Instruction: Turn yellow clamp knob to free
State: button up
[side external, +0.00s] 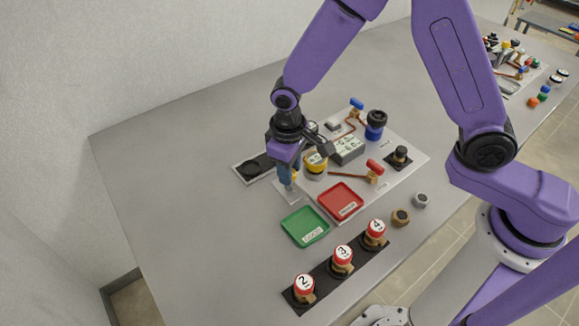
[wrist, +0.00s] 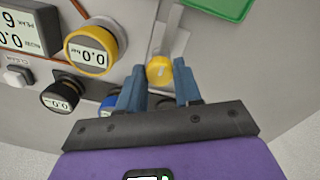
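The yellow clamp knob (wrist: 159,71) sits at the end of a grey metal bracket (wrist: 172,35) in the wrist view. A pale mark shows on its face. My gripper (wrist: 160,66) is open, with one blue finger on each side of the knob and a small gap visible on both sides. In the side view my gripper (side external: 289,182) points down at the left edge of the grey panel, and the knob is mostly hidden there by the fingers.
A yellow-ringed gauge (wrist: 92,45) stands close to the left finger, beside a grey display box (side external: 346,149). A green tray (side external: 304,226) and a red tray (side external: 340,200) lie near the gripper. Several numbered red-topped gauges stand in a black rack (side external: 322,276). The table's left side is clear.

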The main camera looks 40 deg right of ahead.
jog(key=o, duration=0.3)
jog(key=shift+r, duration=0.1)
notch_tip(320, 180, up, 17)
jog(key=shift+s+a, duration=0.15)
jog(key=shift+a, duration=0.2)
jog(key=shift+r, duration=0.1)
dwell(0.3)
